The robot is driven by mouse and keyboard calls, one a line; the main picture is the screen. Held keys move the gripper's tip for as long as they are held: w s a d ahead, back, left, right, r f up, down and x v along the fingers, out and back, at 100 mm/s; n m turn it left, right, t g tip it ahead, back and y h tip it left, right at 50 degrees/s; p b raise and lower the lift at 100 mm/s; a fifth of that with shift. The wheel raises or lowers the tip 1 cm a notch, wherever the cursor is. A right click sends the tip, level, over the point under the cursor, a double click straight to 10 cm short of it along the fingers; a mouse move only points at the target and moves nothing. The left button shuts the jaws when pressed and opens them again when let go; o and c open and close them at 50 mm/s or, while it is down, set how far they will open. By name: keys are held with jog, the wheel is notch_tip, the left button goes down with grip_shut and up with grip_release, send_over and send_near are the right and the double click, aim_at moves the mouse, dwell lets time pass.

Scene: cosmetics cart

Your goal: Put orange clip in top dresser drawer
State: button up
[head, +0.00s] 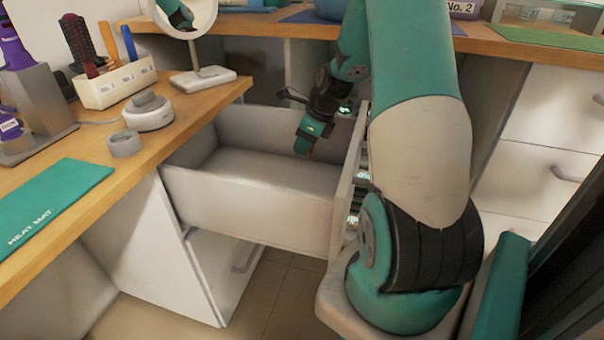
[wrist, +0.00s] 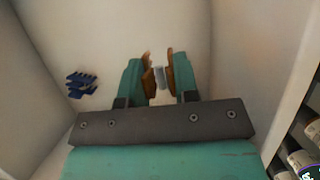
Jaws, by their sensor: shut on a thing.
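My gripper (head: 303,148) points down inside the open top drawer (head: 245,212), within its walls. In the wrist view, my gripper's teal fingers (wrist: 160,78) are closed on the orange clip (wrist: 148,76), whose brownish-orange parts show along the inner side of both fingers. A small grey patch shows between these parts; I cannot tell what it is. The clip is over the pale drawer floor, and I cannot tell whether it touches it. In the head view only a tiny orange spot shows at the fingertips. A blue clip (wrist: 80,84) lies on the drawer floor, left of my gripper.
The drawer's front panel (head: 348,190) stands close to my arm. The wooden counter (head: 60,228) carries a mirror (head: 203,75), a brush holder (head: 118,84) and a green heat mat (head: 48,208). Bottles (wrist: 300,160) stand outside the drawer wall. Most visible drawer floor is bare.

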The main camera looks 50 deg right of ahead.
aim_at(299, 174)
jog(key=shift+f+b, duration=1.05)
jog(key=shift+f, duration=2.4)
jog(key=shift+f, duration=0.15)
jog(key=o, duration=1)
